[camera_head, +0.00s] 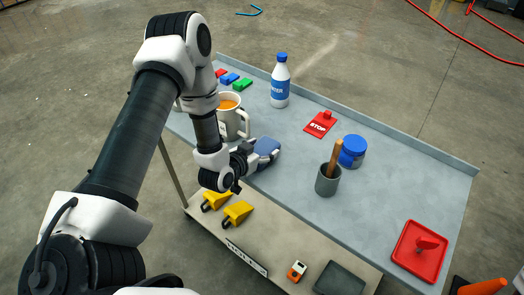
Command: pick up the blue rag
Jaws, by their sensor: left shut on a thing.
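The blue rag (267,146) is a small bluish-grey bundle near the front edge of the grey table top (290,190). My left gripper (254,157) reaches it from the left and is shut on it. The fingers are partly hidden by my wrist and the rag. I cannot tell whether the rag still touches the table. My right gripper is not in view.
A mug (235,122) with orange contents stands close beside my left arm. A lower shelf (270,250) holds yellow items.

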